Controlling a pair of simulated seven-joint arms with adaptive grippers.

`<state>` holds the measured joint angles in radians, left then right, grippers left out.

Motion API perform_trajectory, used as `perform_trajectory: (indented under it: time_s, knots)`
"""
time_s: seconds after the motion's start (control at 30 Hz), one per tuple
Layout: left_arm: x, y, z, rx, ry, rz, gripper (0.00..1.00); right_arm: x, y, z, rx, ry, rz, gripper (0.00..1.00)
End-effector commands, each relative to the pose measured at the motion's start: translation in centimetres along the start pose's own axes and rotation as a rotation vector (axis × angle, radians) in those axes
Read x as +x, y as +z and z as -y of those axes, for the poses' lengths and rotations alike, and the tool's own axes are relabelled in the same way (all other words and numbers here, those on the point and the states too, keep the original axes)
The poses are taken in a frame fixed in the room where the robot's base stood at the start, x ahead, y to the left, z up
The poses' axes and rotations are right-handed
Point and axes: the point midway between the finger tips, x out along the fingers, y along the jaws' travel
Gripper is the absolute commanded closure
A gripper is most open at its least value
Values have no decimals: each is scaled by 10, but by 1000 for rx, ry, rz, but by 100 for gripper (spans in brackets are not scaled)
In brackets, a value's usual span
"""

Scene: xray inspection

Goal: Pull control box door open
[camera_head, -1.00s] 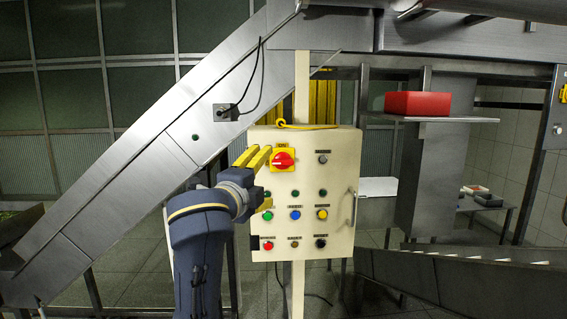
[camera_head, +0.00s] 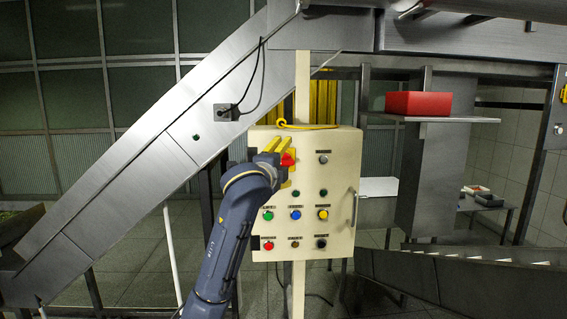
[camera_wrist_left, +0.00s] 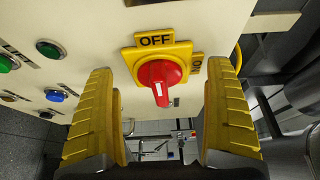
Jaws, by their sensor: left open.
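The cream control box (camera_head: 339,172) stands on a pole in the middle of the head view, its door shut. A metal handle (camera_head: 354,208) runs down the door's right side. The red rotary switch (camera_head: 288,160) on a yellow plate is at the door's upper left. My left gripper (camera_head: 272,147) is in front of this switch and hides part of it. In the left wrist view the yellow fingers are wide apart, with the red switch (camera_wrist_left: 160,80) ahead between them, beside the "OFF" label; I see no contact. My right gripper is not in view.
Several coloured buttons, such as the blue one (camera_head: 295,214), sit on the door's lower part. A sloping metal conveyor (camera_head: 150,170) lies behind and left. A red box (camera_head: 417,103) rests on a shelf at right. Free room lies right of the handle.

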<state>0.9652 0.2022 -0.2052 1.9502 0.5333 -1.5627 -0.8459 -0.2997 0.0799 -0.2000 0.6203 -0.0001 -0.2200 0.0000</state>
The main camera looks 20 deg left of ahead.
Motion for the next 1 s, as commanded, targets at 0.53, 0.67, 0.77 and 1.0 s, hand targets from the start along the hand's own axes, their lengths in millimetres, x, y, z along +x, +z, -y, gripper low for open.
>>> perform_trajectory:
  time_s: [0.53, 0.67, 0.77, 1.0]
  knots:
    - [5, 0, 0, 0, -1, -1, 24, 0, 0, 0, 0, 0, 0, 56]
    - [5, 0, 0, 0, -1, -1, 40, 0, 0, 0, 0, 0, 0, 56]
    - [5, 0, 0, 0, -1, 0, 51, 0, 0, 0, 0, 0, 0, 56]
    - [5, 0, 0, 0, -1, 0, 79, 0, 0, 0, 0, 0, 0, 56]
